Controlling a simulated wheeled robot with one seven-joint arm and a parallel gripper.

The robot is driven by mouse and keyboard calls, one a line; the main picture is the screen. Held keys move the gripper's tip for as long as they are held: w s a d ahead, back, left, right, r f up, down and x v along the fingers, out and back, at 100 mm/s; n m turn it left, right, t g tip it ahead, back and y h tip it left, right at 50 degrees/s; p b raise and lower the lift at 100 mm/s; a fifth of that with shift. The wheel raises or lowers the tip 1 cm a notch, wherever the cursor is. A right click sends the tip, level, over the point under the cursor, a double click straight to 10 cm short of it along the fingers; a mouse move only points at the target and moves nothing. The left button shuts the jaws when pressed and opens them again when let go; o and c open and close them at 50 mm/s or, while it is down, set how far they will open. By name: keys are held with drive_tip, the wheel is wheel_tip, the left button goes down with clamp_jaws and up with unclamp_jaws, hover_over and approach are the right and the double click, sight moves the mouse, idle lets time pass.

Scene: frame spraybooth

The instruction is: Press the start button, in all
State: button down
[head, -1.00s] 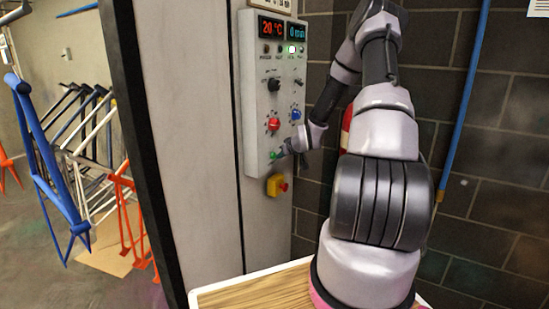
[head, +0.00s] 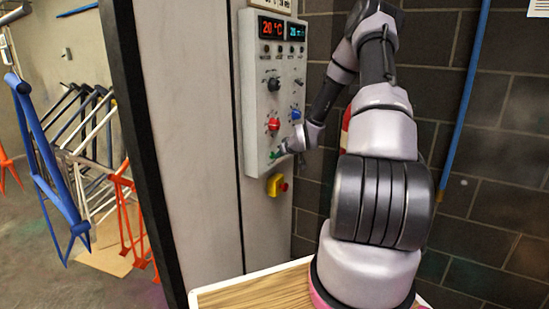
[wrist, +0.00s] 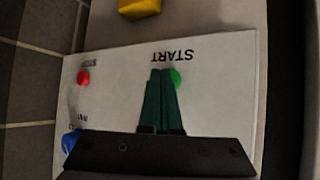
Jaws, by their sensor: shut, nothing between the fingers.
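The control panel (head: 262,95) is a pale box on the booth wall, with a red display reading 20 °C and a teal minutes display (head: 296,31) above its knobs. The green start button (wrist: 175,78) sits beneath the upside-down label START in the wrist view. My gripper (wrist: 160,72) is shut and empty, its green fingertips right beside the button and partly overlapping it. I cannot tell whether they touch it. In the head view my gripper (head: 279,151) is at the panel's lower end, by the button. The red stop button (wrist: 83,77) is to the left in the wrist view.
A blue knob (wrist: 70,140) is near my gripper's left side. A brick wall with a blue pipe (head: 466,90) stands to the right. Bike frames (head: 48,165) hang at the left.

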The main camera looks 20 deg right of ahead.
idle(0.4)
drive_tip(key=shift+s+d, duration=0.5)
drive_tip(key=shift+s, duration=0.2)
drive_tip(key=shift+d, duration=0.1)
drive_tip(key=shift+s+d, duration=0.75)
drive_tip(key=shift+s, duration=0.25)
drive_tip(key=shift+s+d, duration=0.7)
drive_tip(key=shift+s, duration=0.25)
